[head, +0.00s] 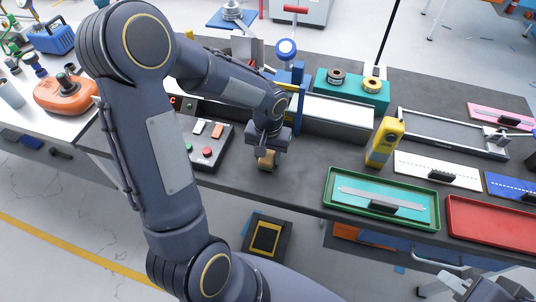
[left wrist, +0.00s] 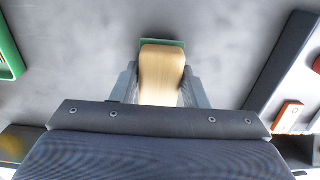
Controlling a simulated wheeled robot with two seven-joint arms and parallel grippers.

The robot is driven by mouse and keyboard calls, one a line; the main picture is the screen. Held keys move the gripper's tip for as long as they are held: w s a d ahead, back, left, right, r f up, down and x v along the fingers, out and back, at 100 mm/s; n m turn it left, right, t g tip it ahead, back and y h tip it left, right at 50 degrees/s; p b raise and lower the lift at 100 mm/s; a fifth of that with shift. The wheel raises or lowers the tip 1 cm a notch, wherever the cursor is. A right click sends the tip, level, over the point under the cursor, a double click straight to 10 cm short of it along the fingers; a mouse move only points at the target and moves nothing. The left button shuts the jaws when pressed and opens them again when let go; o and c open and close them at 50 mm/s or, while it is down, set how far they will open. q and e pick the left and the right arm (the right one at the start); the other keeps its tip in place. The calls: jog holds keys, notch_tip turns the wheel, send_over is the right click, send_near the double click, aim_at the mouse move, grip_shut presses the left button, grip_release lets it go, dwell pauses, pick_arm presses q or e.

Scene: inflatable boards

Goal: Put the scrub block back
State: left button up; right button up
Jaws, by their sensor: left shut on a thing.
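The scrub block (head: 266,162) is a small tan block held below my left gripper (head: 268,153) over the dark bench. In the left wrist view the tan block (left wrist: 162,76) sits between the two grey fingers of the left gripper (left wrist: 162,92), which are shut on it. A green strip (left wrist: 162,43) shows at the block's far end. I cannot tell whether the block touches the bench. Parts that look like my right gripper (head: 470,287) show at the bottom right edge of the head view, cut off, with the fingers unclear.
A button panel (head: 226,158) stands left of the block. A green tray (head: 334,202) with a teal board, a red tray (head: 470,208) and a yellow handheld device (head: 384,142) are to the right. Bare bench (head: 315,160) lies between block and device.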

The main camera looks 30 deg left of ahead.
pick_arm(q)
jog(key=shift+f, duration=0.25)
jog(key=shift+f, duration=0.25)
jog(key=o, duration=0.9)
jog(key=shift+r, duration=0.1)
jog(key=shift+o, duration=0.2)
jog(key=shift+r, duration=0.1)
